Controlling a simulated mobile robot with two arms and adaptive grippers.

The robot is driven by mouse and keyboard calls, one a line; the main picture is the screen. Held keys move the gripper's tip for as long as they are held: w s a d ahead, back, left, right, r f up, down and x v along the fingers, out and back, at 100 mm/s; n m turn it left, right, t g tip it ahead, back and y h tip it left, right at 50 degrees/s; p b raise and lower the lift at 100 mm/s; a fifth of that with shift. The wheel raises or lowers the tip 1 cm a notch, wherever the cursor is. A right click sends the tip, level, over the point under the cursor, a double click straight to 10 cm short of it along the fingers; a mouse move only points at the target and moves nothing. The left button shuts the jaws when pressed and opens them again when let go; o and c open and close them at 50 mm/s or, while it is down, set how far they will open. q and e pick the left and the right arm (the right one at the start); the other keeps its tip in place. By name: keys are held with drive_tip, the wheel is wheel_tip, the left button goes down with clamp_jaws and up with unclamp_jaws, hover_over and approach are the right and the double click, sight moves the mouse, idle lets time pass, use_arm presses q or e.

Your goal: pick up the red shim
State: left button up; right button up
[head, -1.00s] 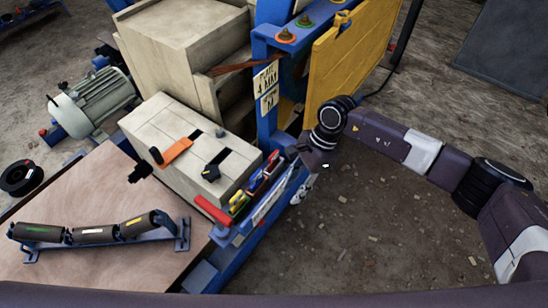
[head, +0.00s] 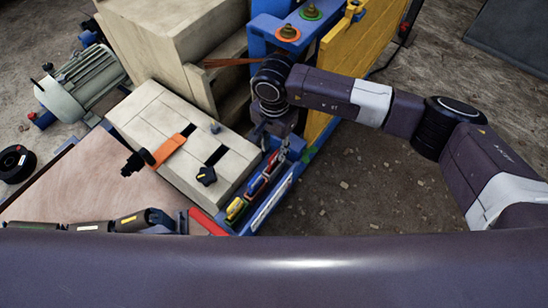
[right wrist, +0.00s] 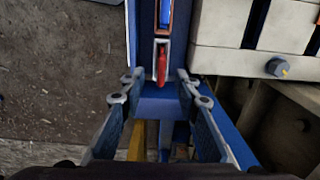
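The red shim (right wrist: 162,65) stands in a slot at the near end of a narrow blue rack in the right wrist view. In the head view it shows small (head: 271,163) in the rack (head: 272,199) at the bench edge, beside blue and yellow shims. My right gripper (right wrist: 157,88) is open, and its fingertips lie to either side of the rack's line, just short of the red shim in the picture. They do not visibly touch it. In the head view this gripper (head: 279,143) is mostly hidden under its wrist.
A pale block (head: 165,120) with an orange bar (head: 169,149) and black knobs stands left of the rack. A blue frame and yellow panel (head: 343,62) rise close behind my right wrist. A red bar (head: 207,222) lies near the rack's front end. Open floor lies right.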

sight(274, 155)
wheel_tip(274, 155, down, 2)
drive_tip(key=shift+f+p, duration=0.2)
drive_tip(key=shift+p, duration=0.4)
wheel_tip(274, 155, down, 2)
drive_tip(key=shift+w+f, duration=0.1)
drive_tip(key=shift+f, duration=0.05)
drive_tip(key=c, duration=0.7)
use_arm(q)
drive_tip(key=shift+w+d+r, duration=0.1)
drive_tip(key=shift+w+r, duration=0.5)
drive_tip(key=shift+r, duration=0.3)
use_arm(e)
clamp_jaws()
